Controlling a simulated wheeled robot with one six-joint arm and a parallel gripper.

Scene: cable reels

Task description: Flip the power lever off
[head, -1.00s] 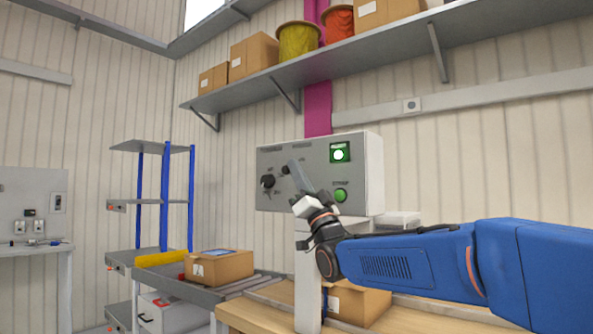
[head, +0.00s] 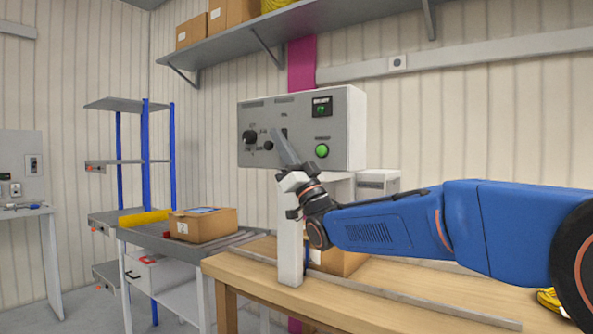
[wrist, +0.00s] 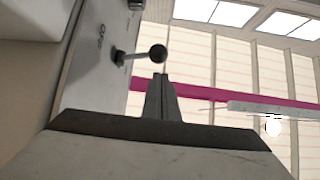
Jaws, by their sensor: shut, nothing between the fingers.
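A grey control box (head: 348,128) stands on a post at the bench and faces me. Its power lever (head: 269,146) has a dark ball on a short stem and points down, below a dark slot (head: 284,132). The upper-right lamp (head: 322,107) is dark green; a brighter green button (head: 322,151) sits below it. My gripper (head: 277,133) is shut and empty, its fingertips at the panel just right of the lever ball. In the wrist view the ball (wrist: 158,54) is just beyond my fingertips (wrist: 160,76); I cannot tell whether they touch.
A black rotary knob (head: 249,137) is left of the lever. A cart with a carton (head: 205,224) and blue-posted shelving stand left. A wall shelf (head: 340,48) runs above.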

